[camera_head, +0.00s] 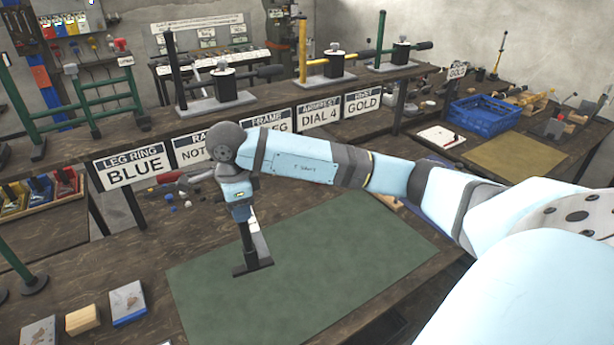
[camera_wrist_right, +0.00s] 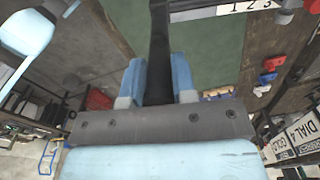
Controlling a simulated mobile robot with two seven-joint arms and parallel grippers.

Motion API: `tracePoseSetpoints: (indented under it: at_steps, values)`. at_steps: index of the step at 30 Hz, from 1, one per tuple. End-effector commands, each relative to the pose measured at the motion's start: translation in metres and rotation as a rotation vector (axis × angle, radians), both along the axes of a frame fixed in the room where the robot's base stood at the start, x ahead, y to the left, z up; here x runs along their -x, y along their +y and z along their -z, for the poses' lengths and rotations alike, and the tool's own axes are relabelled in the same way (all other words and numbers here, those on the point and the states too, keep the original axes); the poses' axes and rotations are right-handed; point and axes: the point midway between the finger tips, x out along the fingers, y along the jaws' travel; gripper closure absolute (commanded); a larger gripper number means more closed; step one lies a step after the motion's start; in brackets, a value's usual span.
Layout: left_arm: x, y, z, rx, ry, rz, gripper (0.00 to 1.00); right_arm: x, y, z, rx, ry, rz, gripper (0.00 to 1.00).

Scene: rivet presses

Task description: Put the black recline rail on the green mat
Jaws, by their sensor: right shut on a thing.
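My right gripper (camera_head: 241,212) is shut on the black recline rail (camera_head: 247,238), an upright dark bar with a flat black foot at its lower end. The foot appears over the left part of the green mat (camera_head: 330,250); I cannot tell whether it touches the mat. A pale plate shows beside the bar. In the right wrist view the rail (camera_wrist_right: 159,48) runs between the two blue fingers of my gripper (camera_wrist_right: 157,80), with the mat (camera_wrist_right: 215,55) beyond. A white plate with numbers (camera_wrist_right: 235,8) crosses near the rail's far end. My left gripper is out of view.
A raised shelf with signs such as the blue leg ring sign (camera_head: 134,168) runs behind the mat, carrying several stands with posts. Small blocks (camera_head: 83,319) lie left of the mat. A blue crate (camera_head: 484,117) stands at the right back. Most of the mat is bare.

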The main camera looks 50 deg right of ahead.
Motion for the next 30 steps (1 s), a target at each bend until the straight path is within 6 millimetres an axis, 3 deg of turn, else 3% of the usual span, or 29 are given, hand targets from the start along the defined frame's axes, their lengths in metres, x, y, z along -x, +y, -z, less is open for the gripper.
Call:
tracePoseSetpoints:
  at_steps: [12, 21, 26, 30]
  values:
    - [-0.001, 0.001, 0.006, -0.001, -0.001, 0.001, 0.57, -0.03, -0.036, -0.048, -0.022, -0.023, 0.936, 1.0]
    - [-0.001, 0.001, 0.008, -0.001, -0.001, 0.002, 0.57, -0.039, -0.051, -0.068, -0.032, -0.02, 1.327, 1.0]
    - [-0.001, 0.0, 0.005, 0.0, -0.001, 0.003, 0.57, -0.04, -0.052, -0.058, -0.031, -0.018, 1.38, 1.0]
    - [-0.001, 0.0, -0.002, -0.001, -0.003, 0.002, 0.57, -0.039, -0.052, -0.026, -0.028, -0.015, 1.38, 1.0]
